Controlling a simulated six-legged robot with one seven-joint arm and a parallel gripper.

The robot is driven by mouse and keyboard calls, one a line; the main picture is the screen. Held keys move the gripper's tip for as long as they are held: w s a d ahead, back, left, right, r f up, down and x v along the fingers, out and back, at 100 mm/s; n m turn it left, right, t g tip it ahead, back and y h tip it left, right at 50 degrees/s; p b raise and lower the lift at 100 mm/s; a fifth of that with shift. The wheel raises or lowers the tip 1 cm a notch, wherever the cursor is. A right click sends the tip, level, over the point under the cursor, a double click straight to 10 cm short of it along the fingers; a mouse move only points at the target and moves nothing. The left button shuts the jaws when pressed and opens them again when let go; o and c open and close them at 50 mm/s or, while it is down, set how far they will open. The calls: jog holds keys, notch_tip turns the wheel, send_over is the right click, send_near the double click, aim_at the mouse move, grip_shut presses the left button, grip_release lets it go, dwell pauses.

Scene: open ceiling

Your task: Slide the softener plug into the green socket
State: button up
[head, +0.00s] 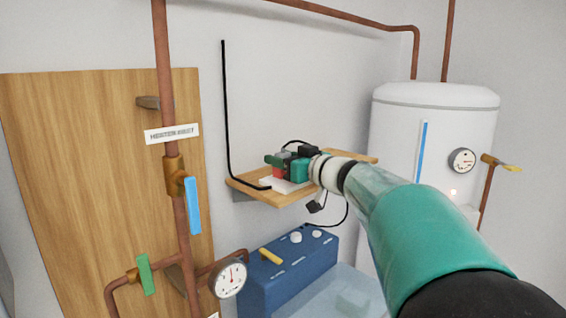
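My arm reaches in from the right to a small wooden shelf (248,193) on the wall. My gripper (290,168) is over the shelf, small and partly hidden by my own wrist; its finger gap is not clear. Beside it a dark green block (273,160), possibly the green socket, and a red block (279,173) stand over a white base (284,186). A black plug-like piece (317,207) shows below the shelf edge under my wrist; I cannot tell whether it is the softener plug. A black cable curves down near it to the blue unit (290,275).
A white tank (434,135) with a gauge (461,160) stands right. Copper pipes (165,80), a blue lever (192,205), a green lever (146,274) and a second gauge (230,277) are at left. A black bent rod (226,110) rises beside the shelf.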

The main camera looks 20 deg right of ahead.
jog(key=c, duration=0.6)
